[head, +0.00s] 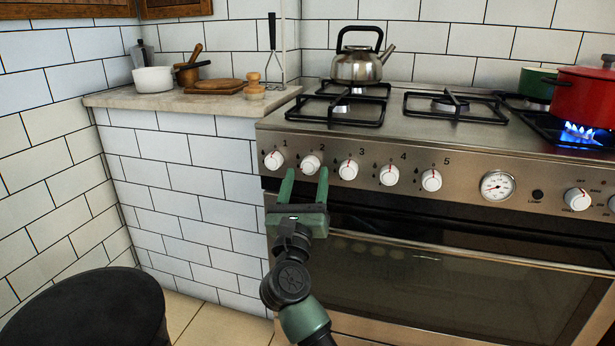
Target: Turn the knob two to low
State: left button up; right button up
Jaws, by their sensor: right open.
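Knob two (311,164) is a white round knob on the stove's front panel (465,186), second from the left, beside the printed number 2. A small red mark shows on it; its exact setting is too small to read. My right gripper (307,173) has green fingers and is open, pointing at the panel. In the picture its fingertips lie on either side of the lower part of knob two. I cannot tell whether they touch it. My left gripper is not in view.
Knob one (274,160) and knob three (348,170) flank knob two closely. The oven handle (470,258) runs below. A kettle (358,66) stands on the stove, and a red pot (583,98) is over a blue flame at right. A dark round-topped object (88,305) is lower left.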

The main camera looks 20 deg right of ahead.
jog(key=shift+x, duration=0.85)
